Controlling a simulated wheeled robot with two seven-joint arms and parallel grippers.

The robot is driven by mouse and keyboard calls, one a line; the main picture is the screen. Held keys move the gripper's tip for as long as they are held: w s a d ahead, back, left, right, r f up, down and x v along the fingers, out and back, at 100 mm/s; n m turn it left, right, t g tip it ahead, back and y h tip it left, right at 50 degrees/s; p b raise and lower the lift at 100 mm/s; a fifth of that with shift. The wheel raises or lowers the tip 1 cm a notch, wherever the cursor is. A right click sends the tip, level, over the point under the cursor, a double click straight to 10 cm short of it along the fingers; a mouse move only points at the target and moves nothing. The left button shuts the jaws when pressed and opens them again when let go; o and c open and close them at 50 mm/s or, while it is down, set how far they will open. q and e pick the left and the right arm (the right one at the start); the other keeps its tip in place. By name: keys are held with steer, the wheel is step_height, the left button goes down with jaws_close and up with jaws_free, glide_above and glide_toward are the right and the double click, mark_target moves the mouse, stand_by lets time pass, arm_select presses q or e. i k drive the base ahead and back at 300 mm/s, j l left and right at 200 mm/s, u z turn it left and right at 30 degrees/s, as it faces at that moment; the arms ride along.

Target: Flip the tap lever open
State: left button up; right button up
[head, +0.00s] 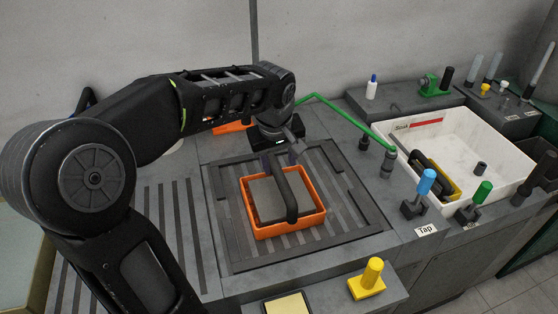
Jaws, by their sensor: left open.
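A lever with a light blue handle (426,182) stands upright on a dark base, just behind a small white label reading "Tap" (426,230), at the right of the bench. A green pipe (345,115) runs from near my left gripper to a grey fitting at the edge of the white sink (470,128). My left gripper (293,156) is open, pointing down above the back of the orange tray. It is well to the left of the blue lever and apart from it. My right gripper is out of view.
An orange tray (291,231) with a dark handle sits on the slatted recess. A second lever with a green handle (483,192) stands right of the blue one. A yellow knob (372,272) is at the front. A small white bottle (372,88) stands at the back.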

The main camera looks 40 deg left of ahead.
mark_target(428, 178)
steer(key=k+l, duration=0.75)
steer(key=l, duration=0.2)
